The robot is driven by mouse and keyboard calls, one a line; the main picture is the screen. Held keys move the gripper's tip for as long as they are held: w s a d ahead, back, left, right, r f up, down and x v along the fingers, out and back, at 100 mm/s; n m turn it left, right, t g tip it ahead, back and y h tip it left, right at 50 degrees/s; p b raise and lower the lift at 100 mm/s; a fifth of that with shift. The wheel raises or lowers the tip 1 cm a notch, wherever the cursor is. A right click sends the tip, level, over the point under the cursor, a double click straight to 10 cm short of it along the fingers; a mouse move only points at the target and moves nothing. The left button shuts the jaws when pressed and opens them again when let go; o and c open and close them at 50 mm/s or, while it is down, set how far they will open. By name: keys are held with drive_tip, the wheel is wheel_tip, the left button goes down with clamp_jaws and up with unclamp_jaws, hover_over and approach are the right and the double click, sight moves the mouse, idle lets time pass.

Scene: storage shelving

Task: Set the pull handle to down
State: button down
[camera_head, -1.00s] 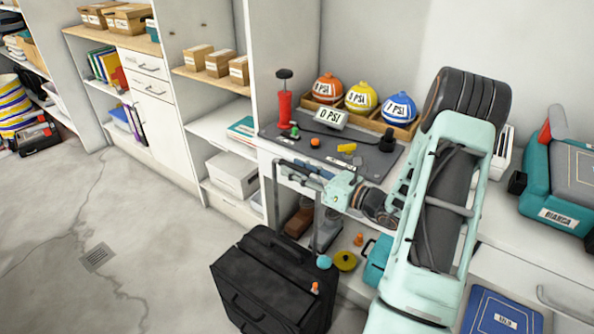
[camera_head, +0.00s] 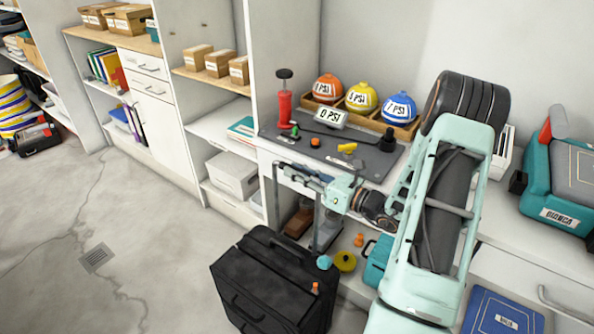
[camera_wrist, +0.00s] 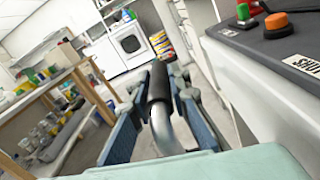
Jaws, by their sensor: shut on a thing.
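A black suitcase (camera_head: 262,290) stands on the floor in front of the bench in the head view. Its pull handle (camera_head: 276,200) is raised, with its rods standing well above the case. My gripper (camera_head: 297,173) is at the top of the handle, just in front of the bench edge. In the wrist view, the handle's black grip (camera_wrist: 159,82) and a bent metal rod lie between the two blue fingers of my gripper (camera_wrist: 161,78), which are shut on it. The fingers partly hide the handle top in the head view.
The bench has a dark mat (camera_head: 373,160) with a red pump (camera_head: 285,105) and a "0 PSI" display (camera_head: 331,118). A teal ball (camera_head: 324,262) and a yellow disc (camera_head: 344,261) are beside the suitcase. Open floor (camera_head: 140,230) lies to the left.

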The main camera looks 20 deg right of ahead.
wheel_tip(320, 180, down, 18)
drive_tip(key=b, duration=0.8)
drive_tip(key=c, duration=1.8)
unclamp_jaws()
drive_tip(key=shift+s+d, duration=0.1)
drive_tip(key=v, duration=1.1)
drive_tip(key=shift+s+d, duration=0.2)
drive_tip(key=shift+s, duration=0.15)
drive_tip(key=shift+c, duration=0.5)
